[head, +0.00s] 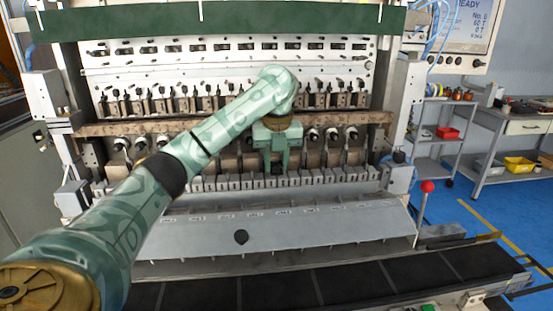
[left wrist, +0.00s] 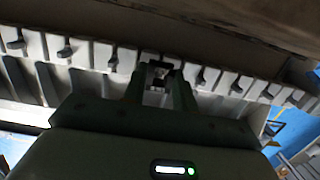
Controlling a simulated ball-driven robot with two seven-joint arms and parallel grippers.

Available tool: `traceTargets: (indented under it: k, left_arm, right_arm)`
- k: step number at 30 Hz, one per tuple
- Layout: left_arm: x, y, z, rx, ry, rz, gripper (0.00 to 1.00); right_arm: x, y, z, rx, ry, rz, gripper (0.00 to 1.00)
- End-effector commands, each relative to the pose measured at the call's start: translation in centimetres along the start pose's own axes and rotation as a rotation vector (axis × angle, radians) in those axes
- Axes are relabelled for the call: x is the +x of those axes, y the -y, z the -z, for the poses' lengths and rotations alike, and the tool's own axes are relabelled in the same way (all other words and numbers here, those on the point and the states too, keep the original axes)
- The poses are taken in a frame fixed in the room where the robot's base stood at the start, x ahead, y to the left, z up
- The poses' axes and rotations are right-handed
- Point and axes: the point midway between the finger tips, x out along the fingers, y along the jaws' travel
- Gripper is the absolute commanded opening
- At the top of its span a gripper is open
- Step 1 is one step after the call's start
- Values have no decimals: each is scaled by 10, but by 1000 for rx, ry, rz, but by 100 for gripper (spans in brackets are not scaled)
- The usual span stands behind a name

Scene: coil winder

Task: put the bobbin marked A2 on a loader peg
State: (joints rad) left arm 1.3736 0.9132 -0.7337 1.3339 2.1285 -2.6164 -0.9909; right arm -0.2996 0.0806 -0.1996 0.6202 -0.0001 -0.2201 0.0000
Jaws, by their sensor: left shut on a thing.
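My left gripper (head: 277,165) points down in front of the middle of the coil winder, at the row of grey blocks. In the left wrist view its two fingers (left wrist: 160,88) are shut on a small pale and dark thing (left wrist: 157,74), mostly hidden between them. No A2 mark can be read, so I cannot tell for sure that it is the bobbin. The grey blocks (head: 330,176) show as a row with dark stubs (left wrist: 198,78) in the left wrist view; I cannot tell whether these are the loader pegs. My right gripper is not in view.
Pale round-ended spindles (head: 332,134) line the machine behind the gripper. A sloping grey panel (head: 320,222) and a dark belt (head: 350,282) lie in front. A red-knobbed lever (head: 427,187) stands at the right. A shelf trolley (head: 440,140) and workbench (head: 515,125) stand farther right.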

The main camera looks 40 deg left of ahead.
Motion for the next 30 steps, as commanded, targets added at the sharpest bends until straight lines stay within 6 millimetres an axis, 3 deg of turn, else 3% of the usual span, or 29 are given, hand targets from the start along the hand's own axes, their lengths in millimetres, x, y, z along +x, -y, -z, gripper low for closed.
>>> traceTargets:
  k: [11,12,14,15,23,30]
  left_arm:
    - [4,0,1,1,1,0,7]
    - [4,0,1,1,0,0,34]
    - [4,0,1,1,0,0,50]
    - [4,0,1,1,0,0,53]
    - [2,0,0,1,1,1,53]
    - [-42,-1,0,1,6,6,53]
  right_arm:
    - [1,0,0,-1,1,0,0]
    - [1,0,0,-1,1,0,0]
    - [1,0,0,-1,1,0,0]
    - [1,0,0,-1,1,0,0]
    - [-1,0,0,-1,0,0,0]
    - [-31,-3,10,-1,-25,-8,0]
